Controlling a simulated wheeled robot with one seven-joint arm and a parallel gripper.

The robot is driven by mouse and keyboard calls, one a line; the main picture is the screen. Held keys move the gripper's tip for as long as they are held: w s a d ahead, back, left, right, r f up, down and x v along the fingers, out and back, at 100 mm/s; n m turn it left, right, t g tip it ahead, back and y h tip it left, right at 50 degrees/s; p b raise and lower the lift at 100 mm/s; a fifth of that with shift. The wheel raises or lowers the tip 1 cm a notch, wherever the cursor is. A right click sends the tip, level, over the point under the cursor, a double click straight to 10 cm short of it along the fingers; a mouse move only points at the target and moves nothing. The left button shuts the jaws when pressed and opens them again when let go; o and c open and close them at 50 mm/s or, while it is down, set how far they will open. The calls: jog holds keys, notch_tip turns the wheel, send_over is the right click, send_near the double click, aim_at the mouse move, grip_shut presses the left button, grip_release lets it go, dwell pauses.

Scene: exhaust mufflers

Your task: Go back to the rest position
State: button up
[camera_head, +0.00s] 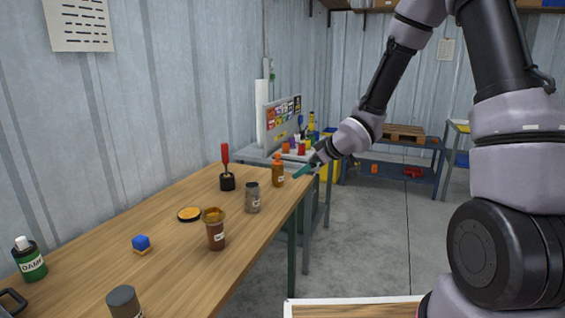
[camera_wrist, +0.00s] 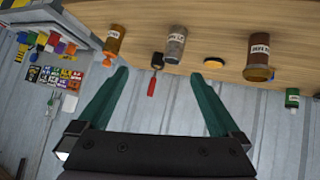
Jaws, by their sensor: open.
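My gripper (camera_head: 308,169) is at the far right end of the wooden table (camera_head: 180,265) in the head view, beside an orange bottle (camera_head: 277,170). In the wrist view my gripper (camera_wrist: 158,95) has its two green fingers spread wide, with nothing between them. My arm reaches down to it from the upper right of the head view. The orange bottle also shows in the wrist view (camera_wrist: 115,38), beyond the left fingertip. I cannot tell how close the fingers are to it.
A shelf (camera_head: 405,178) stands behind. The floor (camera_head: 375,240) is clear.

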jog(key=s+d+r+m+t+h, duration=0.1)
jog(key=s+d+r+m+h, duration=0.25)
jog(key=d+r, duration=0.4)
jog(key=s+d+r+m+h, duration=0.2)
jog(key=s+d+r+m, duration=0.2)
jog(key=d+r, duration=0.35)
jog(key=s+d+r+m, duration=0.1)
jog(key=s+r+m, duration=0.2)
jog(key=s, duration=0.6)
jog(key=s+d+r+m+g+y, duration=0.1)
jog(key=s+r+m, duration=0.3)
jog(key=s, duration=0.6)
jog(key=shift+s+r, duration=0.15)
jog(key=shift+r, duration=0.65)
jog(key=shift+d+m, duration=0.15)
jog(key=shift+m, duration=0.1)
